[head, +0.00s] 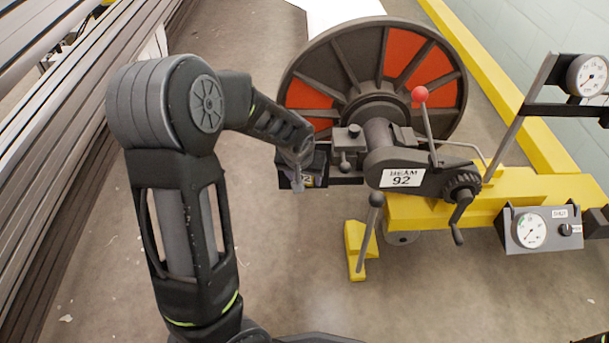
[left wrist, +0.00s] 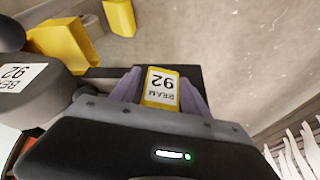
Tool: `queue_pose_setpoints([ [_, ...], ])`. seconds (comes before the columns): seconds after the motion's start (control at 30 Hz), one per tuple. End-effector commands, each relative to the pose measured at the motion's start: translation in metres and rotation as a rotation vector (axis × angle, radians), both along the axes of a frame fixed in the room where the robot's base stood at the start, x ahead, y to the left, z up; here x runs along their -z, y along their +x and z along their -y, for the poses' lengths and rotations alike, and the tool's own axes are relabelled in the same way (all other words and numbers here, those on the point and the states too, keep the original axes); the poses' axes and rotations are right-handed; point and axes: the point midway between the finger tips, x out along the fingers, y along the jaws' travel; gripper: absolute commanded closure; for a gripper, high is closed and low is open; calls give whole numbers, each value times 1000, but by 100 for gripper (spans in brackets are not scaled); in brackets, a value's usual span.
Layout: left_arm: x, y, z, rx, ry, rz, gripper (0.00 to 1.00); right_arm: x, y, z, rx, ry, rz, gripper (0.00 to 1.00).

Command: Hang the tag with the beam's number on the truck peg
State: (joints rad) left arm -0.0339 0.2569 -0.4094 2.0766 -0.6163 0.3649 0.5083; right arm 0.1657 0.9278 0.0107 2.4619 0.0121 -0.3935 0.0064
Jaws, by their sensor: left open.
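A yellow-edged tag (left wrist: 161,88) with a white label reading BEAM 92 shows in the left wrist view, between the purple fingers of my left gripper (head: 308,181). The fingers stand open on either side of the tag. Behind it is a dark bracket or plate (left wrist: 192,74). In the head view my wrist covers most of the tag. I cannot make out the peg or what bears the tag. The beam's number plate (head: 402,178), white with BEAM 92, is on the dark crank housing to the right. My right gripper is not in view.
The big beam flange (head: 345,68) with orange panels stands behind my gripper. A red-knobbed lever (head: 423,112) and a crank (head: 459,211) stick out to the right, beside a yellow frame (head: 520,190) with gauges. Rails line the left.

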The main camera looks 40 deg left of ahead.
Motion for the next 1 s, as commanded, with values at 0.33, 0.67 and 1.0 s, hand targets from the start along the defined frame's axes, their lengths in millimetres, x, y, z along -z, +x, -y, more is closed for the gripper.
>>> queue_pose_setpoints([
  [0.33,-2,-1,-9,-12,8,1,30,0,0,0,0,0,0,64],
  [0.67,-39,-12,0,-7,5,5,30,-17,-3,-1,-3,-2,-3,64],
  [1.0,-73,-27,10,-1,2,1,30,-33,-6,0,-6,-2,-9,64],
])
